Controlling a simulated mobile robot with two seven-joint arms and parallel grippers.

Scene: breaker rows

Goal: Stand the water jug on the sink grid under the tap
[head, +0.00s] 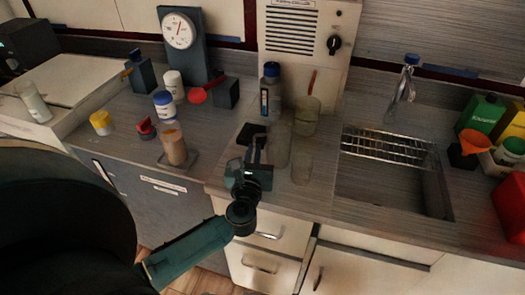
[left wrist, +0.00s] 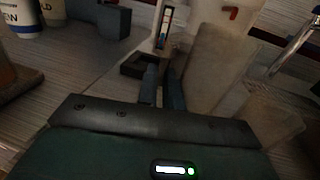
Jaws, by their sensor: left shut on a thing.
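The water jug (head: 279,146) is a tall, see-through vessel on the counter left of the sink. My left gripper (head: 257,150) is right beside its left side, shut on what appears to be its handle; the grasped part is hard to make out. In the left wrist view the two fingers (left wrist: 163,88) are close together and the pale jug (left wrist: 203,62) rises just to their right. The sink grid (head: 388,147) lies bare across the back of the sink, below the tap (head: 404,85). My right gripper is not in view.
A clear tumbler (head: 301,168) stands right of the jug and a clear beaker (head: 307,115) behind it. A blue-capped bottle (head: 270,92) stands behind the gripper. A green bottle (head: 481,116) and orange funnel (head: 474,142) are right of the sink.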

